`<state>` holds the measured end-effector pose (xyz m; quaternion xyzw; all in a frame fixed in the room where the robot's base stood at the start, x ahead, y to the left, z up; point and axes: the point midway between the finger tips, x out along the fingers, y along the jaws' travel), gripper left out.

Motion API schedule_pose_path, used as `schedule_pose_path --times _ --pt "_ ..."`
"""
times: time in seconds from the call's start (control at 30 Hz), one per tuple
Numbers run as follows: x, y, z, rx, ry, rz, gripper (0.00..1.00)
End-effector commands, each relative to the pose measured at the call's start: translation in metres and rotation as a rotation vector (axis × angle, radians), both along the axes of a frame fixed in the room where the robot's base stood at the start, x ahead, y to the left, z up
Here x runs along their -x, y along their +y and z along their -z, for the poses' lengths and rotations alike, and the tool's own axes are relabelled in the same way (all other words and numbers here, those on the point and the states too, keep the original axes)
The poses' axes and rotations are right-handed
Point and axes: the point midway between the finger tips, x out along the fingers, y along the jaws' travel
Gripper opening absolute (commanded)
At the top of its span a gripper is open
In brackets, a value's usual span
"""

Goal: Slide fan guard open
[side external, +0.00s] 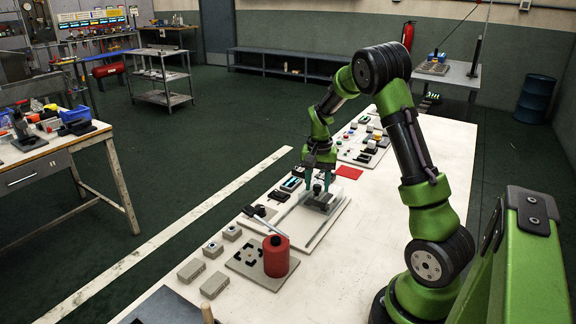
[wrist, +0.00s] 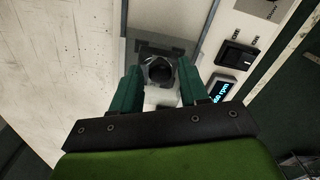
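The fan guard is a pale, see-through panel (side external: 292,216) on a light base plate on the white bench in the side view. A dark knob stands up from it and shows between my fingers in the wrist view (wrist: 160,70). My gripper (side external: 318,183) points down over the knob, with its two green fingers spread on either side of it. In the wrist view, my gripper (wrist: 159,72) straddles the knob. The fingers look apart, and I cannot tell whether they touch it. The guard's far edges are partly hidden by my fingers.
A black rocker switch (wrist: 237,55) and a small lit rpm display (wrist: 221,88) sit close to my right finger in the wrist view. A red cylinder (side external: 276,256) and grey blocks stand nearer the camera. The bench's right side is clear.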

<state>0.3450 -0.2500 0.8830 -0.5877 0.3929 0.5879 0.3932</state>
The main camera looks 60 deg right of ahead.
Motion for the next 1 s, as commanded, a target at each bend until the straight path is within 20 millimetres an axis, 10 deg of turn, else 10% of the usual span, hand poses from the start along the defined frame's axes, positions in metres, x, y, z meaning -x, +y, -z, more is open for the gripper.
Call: schedule_pose_path --times 0.27,0.57,1.0 --pt "0.000 0.000 0.000 0.001 0.000 0.000 0.00" --pt "0.000 0.004 -0.001 0.000 0.000 -0.002 0.00" --pt "-0.002 0.110 -0.002 0.000 -0.003 -0.006 0.00"
